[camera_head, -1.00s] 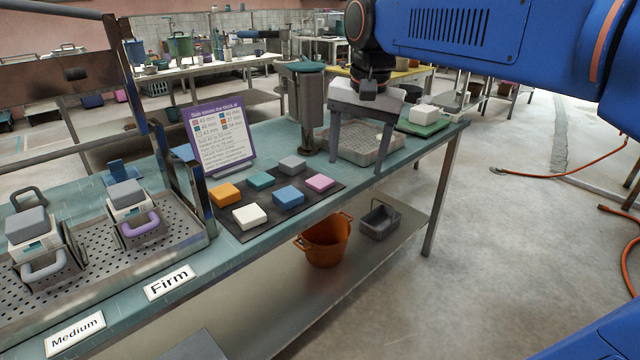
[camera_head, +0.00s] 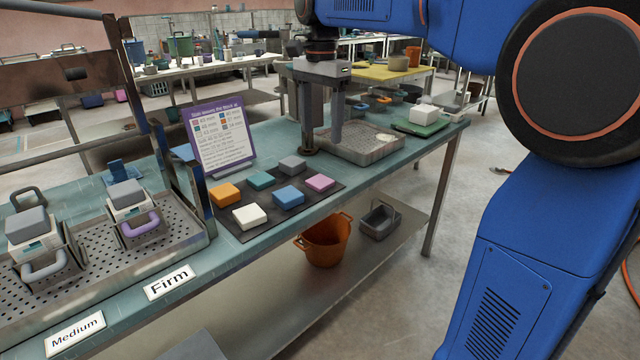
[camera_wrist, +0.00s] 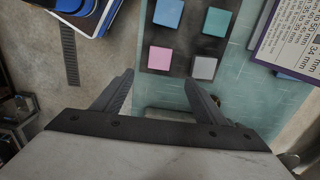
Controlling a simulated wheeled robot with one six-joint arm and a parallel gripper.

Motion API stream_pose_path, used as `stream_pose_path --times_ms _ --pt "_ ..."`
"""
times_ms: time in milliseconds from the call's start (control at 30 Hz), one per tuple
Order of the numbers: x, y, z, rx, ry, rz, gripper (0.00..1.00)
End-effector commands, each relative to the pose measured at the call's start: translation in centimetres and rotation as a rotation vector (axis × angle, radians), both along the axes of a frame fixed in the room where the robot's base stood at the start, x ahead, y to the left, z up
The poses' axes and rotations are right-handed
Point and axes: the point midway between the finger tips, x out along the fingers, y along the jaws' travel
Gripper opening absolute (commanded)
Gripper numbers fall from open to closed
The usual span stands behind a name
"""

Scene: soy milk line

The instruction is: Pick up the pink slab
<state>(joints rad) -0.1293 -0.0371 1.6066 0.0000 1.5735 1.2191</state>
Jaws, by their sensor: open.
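The pink slab (camera_head: 320,183) lies flat at the right end of a dark mat (camera_head: 237,229) on the teal workbench. My gripper (camera_head: 322,143) is above the bench, behind the pink slab in the head view, fingers pointing down, open and empty. In the wrist view the pink slab (camera_wrist: 160,58) shows just beyond the gap between the open fingertips (camera_wrist: 160,82), apart from both. A grey slab (camera_wrist: 204,68) is beside it, near the right finger. A blue slab (camera_wrist: 168,13) and a teal slab (camera_wrist: 216,22) lie farther up.
An orange slab (camera_head: 224,194) and a white slab (camera_head: 249,216) share the mat. A purple-framed sign (camera_head: 220,137) stands behind it. A perforated tray (camera_head: 372,150) and a metal post are close to my gripper. An orange bucket (camera_head: 326,242) is on the lower shelf.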

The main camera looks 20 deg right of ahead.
Motion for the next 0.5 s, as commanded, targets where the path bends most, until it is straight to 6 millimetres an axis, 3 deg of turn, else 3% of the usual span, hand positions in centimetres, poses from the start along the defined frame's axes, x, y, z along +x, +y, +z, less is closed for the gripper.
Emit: stream_pose_path --times_ms 300,500 --pt "-0.1 0.0 -5.5 0.0 0.001 0.001 0.66" --pt "-0.1 0.0 -7.3 0.0 0.0 0.001 0.66"
